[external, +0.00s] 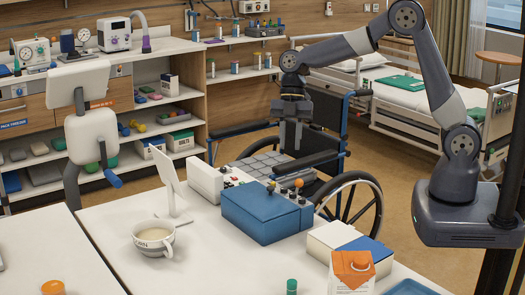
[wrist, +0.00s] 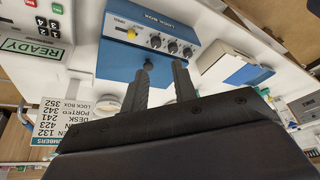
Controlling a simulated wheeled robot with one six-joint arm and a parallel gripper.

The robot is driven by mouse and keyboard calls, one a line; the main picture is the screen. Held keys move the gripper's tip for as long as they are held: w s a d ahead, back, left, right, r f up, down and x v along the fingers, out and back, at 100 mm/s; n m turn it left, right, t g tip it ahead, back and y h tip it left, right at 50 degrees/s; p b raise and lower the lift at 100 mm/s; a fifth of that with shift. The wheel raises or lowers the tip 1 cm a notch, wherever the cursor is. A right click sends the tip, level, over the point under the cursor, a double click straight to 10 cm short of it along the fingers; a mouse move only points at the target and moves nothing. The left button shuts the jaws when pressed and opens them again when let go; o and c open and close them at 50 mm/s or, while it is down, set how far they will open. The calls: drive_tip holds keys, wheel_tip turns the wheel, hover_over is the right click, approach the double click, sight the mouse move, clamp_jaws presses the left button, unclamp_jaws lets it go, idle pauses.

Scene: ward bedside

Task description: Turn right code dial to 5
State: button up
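The blue lock box (external: 262,216) stands on the white table; in the wrist view its pale panel (wrist: 145,30) faces me. A yellow knob (wrist: 131,34) sits at the panel's left, followed by three dark dials, the rightmost being the right code dial (wrist: 188,52). Their settings are too small to read.
A number card (wrist: 64,119) lists codes, with 352 beside LOCK BOX. A white device with a READY display (wrist: 31,48) stands beside the box. A wheelchair (external: 345,190) is behind the table.

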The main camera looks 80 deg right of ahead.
sight(284, 188)
drive_tip(key=shift+n, duration=0.3)
drive_tip(key=x, duration=0.3)
drive_tip(key=p+x, duration=0.1)
drive_tip(key=x, duration=0.3)
drive_tip(key=p+x, duration=0.1)
drive_tip(key=x, duration=0.3)
drive_tip(key=shift+w, duration=0.4)
drive_tip(key=shift+c, duration=0.6)
clamp_jaws()
